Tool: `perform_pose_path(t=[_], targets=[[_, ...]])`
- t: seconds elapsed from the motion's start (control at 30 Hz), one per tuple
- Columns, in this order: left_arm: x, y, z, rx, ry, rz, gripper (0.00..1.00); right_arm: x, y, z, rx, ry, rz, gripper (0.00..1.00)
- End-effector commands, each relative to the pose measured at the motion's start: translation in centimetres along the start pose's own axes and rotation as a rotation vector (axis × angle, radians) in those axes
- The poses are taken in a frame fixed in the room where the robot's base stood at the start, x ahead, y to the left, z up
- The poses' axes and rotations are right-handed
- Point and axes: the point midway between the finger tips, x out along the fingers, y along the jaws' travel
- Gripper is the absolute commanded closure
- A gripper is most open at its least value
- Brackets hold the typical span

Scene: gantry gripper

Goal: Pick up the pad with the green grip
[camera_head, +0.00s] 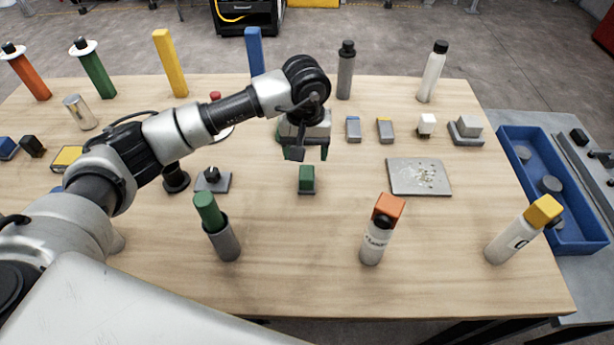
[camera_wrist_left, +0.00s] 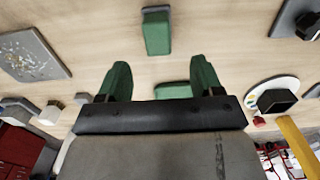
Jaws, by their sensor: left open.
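The pad with the green grip (camera_head: 307,175) stands on the table as a green block on a small grey base. It also shows in the left wrist view (camera_wrist_left: 156,32), at the top, beyond the fingertips. My left gripper (camera_head: 307,153) has green fingertips, is open and empty, and hangs above the table just behind the pad in the head view. The gripper also shows in the left wrist view (camera_wrist_left: 160,78), with its fingers spread apart. Another green object (camera_wrist_left: 172,91) shows low between the fingers there, partly hidden by the gripper body. My right gripper is not in view.
A grey plate (camera_head: 419,177) lies right of the pad, and a grey piece with a black knob (camera_head: 212,180) lies left. Bottles with an orange cap (camera_head: 376,245) and a yellow cap (camera_head: 512,240), and a green-topped cylinder (camera_head: 224,240), stand nearer. A blue bin (camera_head: 517,178) is far right.

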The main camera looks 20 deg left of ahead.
Motion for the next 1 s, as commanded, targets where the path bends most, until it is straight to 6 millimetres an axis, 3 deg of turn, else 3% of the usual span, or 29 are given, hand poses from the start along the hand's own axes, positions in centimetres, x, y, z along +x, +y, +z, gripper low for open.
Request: perform_pose_path(t=[0.27, 0.53, 0.83, 0.87, 1.0], targets=[[2.4, 0.1, 0.3, 0.001, -0.003, 0.0, 0.34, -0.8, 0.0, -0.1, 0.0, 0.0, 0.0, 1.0], [6.2, 0.3, 0.8, -0.001, -0.003, 0.001, 0.34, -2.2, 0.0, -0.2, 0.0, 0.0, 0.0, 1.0], [7.0, 0.3, 0.7, 0.001, 0.001, 0.001, 0.34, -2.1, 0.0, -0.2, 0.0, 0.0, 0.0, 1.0], [7.0, 0.3, 0.7, 0.001, 0.001, 0.001, 0.36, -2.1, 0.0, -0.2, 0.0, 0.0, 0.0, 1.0], [7.0, 0.3, 0.7, 0.0, 0.0, 0.001, 0.57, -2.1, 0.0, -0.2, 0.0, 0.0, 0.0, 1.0]])
